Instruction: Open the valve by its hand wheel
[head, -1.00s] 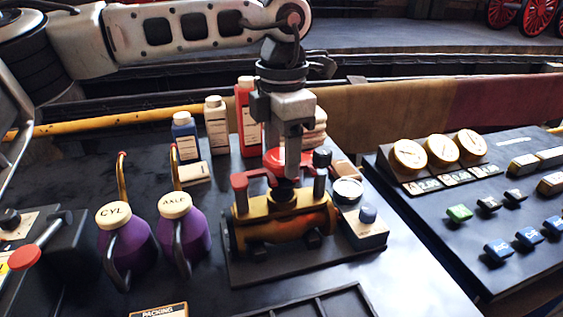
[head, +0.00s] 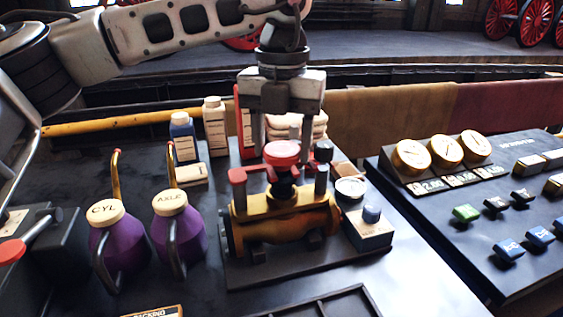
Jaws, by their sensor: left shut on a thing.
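The valve has a yellow-brass body (head: 290,225) lying on a dark base plate, with short grey posts beside its stem. My right gripper is not in view.
Two purple oil cans (head: 178,235) stand left of the valve. Bottles (head: 214,125) stand behind it. A small gauge box (head: 366,232) sits close on the right. A console (head: 480,210) with gauges and buttons is farther right. A dark tray (head: 330,305) lies in front.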

